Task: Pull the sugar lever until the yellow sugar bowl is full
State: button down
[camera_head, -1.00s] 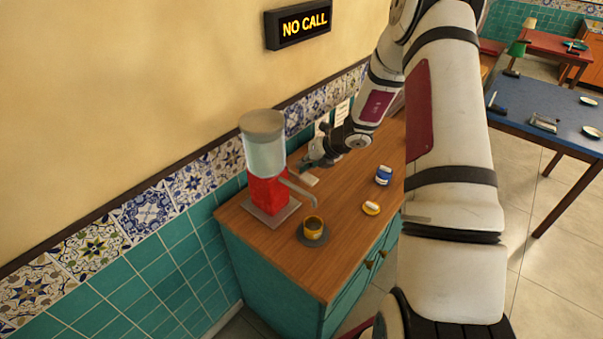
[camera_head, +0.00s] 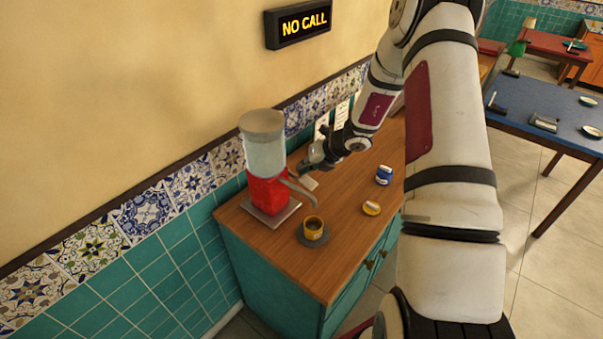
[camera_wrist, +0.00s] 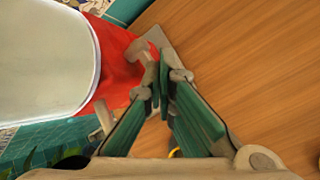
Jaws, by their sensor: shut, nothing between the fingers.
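The sugar dispenser, with a red body (camera_head: 268,194) and a pale clear tank (camera_head: 265,158), stands on the wooden counter. Its grey lever or spout arm (camera_head: 305,192) reaches out to the right; the two parts are hard to tell apart. My gripper (camera_head: 302,168) is shut and empty at the dispenser's right side. In the wrist view its fingertips (camera_wrist: 164,72) are close beside a grey dispenser part (camera_wrist: 140,54); contact is unclear.
The wooden counter (camera_head: 345,205) is clear between the bowl and the small yellow lid (camera_head: 371,208). A blue pot (camera_head: 383,175) stands further right. A tiled wall (camera_head: 187,190) runs close behind the dispenser.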

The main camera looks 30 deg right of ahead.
jog(key=shift+f, duration=0.6)
dwell(0.3)
jog(key=shift+r, duration=0.15)
jog(key=shift+w+r, duration=0.1)
jog(key=shift+r, duration=1.65)
jog(key=shift+w+a+r+p, duration=0.15)
jog(key=shift+r+p, duration=0.35)
jog(key=shift+r, duration=2)
